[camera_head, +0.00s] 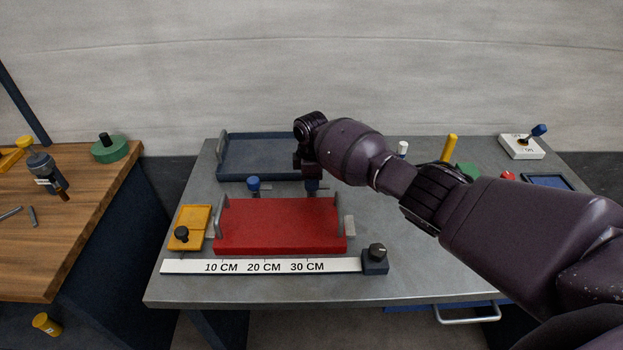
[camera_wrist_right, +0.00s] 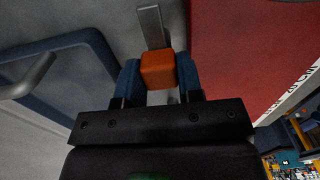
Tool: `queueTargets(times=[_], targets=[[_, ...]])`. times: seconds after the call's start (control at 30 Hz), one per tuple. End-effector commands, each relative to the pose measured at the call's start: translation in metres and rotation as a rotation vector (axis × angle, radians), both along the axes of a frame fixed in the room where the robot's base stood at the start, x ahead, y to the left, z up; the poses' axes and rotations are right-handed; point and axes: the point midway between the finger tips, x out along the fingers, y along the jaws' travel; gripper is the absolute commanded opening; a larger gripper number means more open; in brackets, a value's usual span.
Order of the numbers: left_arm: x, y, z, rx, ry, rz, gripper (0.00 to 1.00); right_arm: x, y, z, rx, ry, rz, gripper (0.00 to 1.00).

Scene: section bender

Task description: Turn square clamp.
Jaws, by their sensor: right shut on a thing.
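The square clamp shows as an orange square head (camera_wrist_right: 158,70) with a flat grey bar (camera_wrist_right: 150,25) reaching away from it. My right gripper (camera_head: 312,187) is over the far right edge of the red plate (camera_head: 280,228). In the right wrist view its blue fingers (camera_wrist_right: 159,82) stand on either side of the orange head and are shut on it. In the head view the gripper hides the clamp's head. A second clamp with a round blue knob (camera_head: 253,184) stands at the plate's far left edge. My left gripper is not in view.
A dark blue tray (camera_head: 228,172) lies behind the red plate. A yellow block with a black knob (camera_head: 195,217) is at its left, a ruler (camera_head: 262,266) in front. A switch box (camera_head: 521,147) is at the far right. The front right tabletop is clear.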

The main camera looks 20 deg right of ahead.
Motion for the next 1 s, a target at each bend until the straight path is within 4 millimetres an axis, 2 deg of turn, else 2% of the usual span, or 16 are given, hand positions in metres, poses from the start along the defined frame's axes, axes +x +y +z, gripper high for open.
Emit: queueTargets(times=[0.43,0.47,0.6,0.87,1.0], targets=[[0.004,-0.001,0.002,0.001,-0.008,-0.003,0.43,-0.001,0.0,-0.002,0.0,0.003,0.01,0.1],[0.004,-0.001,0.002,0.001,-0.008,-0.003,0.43,-0.001,0.0,-0.002,0.0,0.003,0.01,0.39],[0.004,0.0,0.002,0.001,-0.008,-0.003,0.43,-0.001,0.0,-0.001,0.001,0.002,0.009,0.6],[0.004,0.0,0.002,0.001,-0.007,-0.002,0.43,0.0,0.0,0.0,0.0,0.001,0.009,0.6],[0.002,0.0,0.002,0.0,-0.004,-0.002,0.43,0.0,0.0,0.009,0.001,-0.001,0.009,0.6]])
